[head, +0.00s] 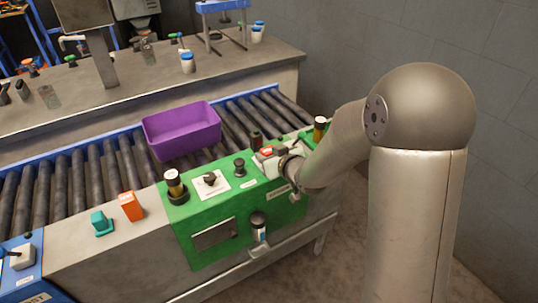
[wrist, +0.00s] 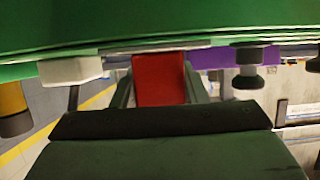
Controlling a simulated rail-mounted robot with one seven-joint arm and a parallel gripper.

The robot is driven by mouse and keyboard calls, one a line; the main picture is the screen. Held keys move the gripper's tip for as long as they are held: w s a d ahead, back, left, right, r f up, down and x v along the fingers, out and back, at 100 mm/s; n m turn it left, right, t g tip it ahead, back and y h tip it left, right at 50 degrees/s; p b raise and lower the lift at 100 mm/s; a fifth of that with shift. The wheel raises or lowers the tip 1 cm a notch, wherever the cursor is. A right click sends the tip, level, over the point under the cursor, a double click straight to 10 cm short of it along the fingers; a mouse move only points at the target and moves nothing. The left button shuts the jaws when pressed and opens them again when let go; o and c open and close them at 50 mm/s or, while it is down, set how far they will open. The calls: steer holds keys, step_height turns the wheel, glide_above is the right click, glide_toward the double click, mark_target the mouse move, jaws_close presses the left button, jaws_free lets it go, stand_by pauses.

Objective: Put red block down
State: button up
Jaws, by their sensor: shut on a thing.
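The red block (wrist: 159,80) is between the two fingers of my gripper (wrist: 160,92) in the wrist view, close to the green control panel (wrist: 150,22). In the head view, my gripper (head: 270,158) is over the right part of the panel's top, and only a small red patch of the block (head: 266,152) shows. Whether the block touches the panel is hidden.
A purple bin (head: 182,131) sits on the roller conveyor (head: 105,160) behind the panel. An orange block (head: 131,206) and a teal piece (head: 101,222) lie on the grey ledge at left.

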steer(key=o, duration=1)
steer(key=shift+c, duration=0.2)
steer(key=shift+r, duration=0.1)
steer(key=shift+s+d+r+p, duration=0.1)
steer(key=shift+s+r+p, duration=0.05)
steer(key=shift+p, duration=0.2)
steer(key=v, duration=1.2)
steer(key=s+d+f+m+g+h, duration=0.2)
steer(key=s+d+m+g+h, duration=0.3)
steer(key=s+d+h, duration=0.5)
steer(key=s+d+m+g+y, duration=0.1)
steer(key=s+g, duration=0.5)
steer(key=s, duration=0.7)
steer(key=shift+d+r+m+g+y+p, duration=0.15)
steer(key=shift+r+m+g+y+p, duration=0.25)
steer(key=shift+y, duration=0.4)
